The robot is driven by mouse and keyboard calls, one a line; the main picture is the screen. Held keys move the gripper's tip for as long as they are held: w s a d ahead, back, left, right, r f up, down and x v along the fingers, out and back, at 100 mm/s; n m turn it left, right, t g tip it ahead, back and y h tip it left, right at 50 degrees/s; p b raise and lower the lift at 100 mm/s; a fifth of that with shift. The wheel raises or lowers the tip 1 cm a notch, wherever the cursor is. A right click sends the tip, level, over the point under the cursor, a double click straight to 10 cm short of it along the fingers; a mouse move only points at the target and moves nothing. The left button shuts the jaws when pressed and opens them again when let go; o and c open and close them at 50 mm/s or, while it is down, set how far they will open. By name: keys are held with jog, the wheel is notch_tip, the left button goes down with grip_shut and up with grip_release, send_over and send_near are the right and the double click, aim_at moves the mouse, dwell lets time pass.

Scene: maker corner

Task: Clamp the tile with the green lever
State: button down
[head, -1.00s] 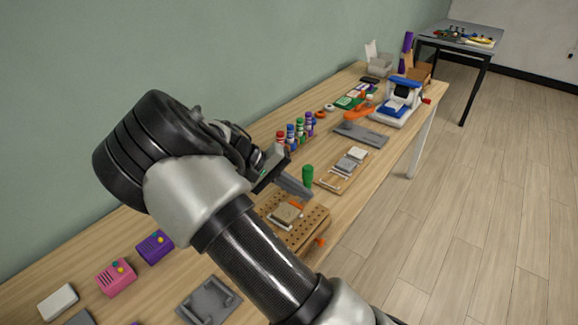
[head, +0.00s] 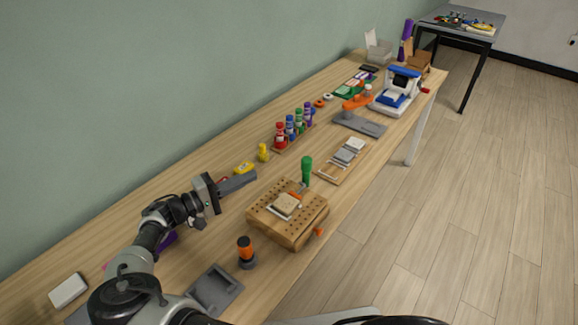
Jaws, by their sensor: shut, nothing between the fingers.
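The tan tile (head: 287,204) lies on top of the wooden block with rows of holes (head: 290,230), in the middle of the table. The green lever (head: 307,168) stands upright at the block's far edge. A small orange part (head: 299,189) sits between the lever and the tile; whether it touches the tile I cannot tell. My gripper (head: 253,177) is shut and empty, to the left of the block and apart from the lever and the tile.
An orange-and-black knobbed piece (head: 246,252) and a grey tray (head: 213,291) stand nearer. Behind are yellow items (head: 245,168), a bottle rack (head: 294,137), a board with grey and white tiles (head: 343,160) and a blue-and-white machine (head: 398,92). An orange knob (head: 319,232) sticks out of the block's side.

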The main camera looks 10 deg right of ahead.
aim_at(306, 173)
jog(key=p+x, duration=0.1)
jog(key=x, duration=0.9)
jog(key=shift+s, duration=0.1)
jog(key=shift+s+d+p, duration=0.15)
jog(key=shift+d+p, duration=0.05)
jog(key=shift+d, duration=0.4)
jog(key=shift+s+d+p, duration=0.15)
jog(key=shift+d, duration=0.45)
jog(key=shift+s+d, duration=0.25)
jog(key=shift+d, duration=0.5)
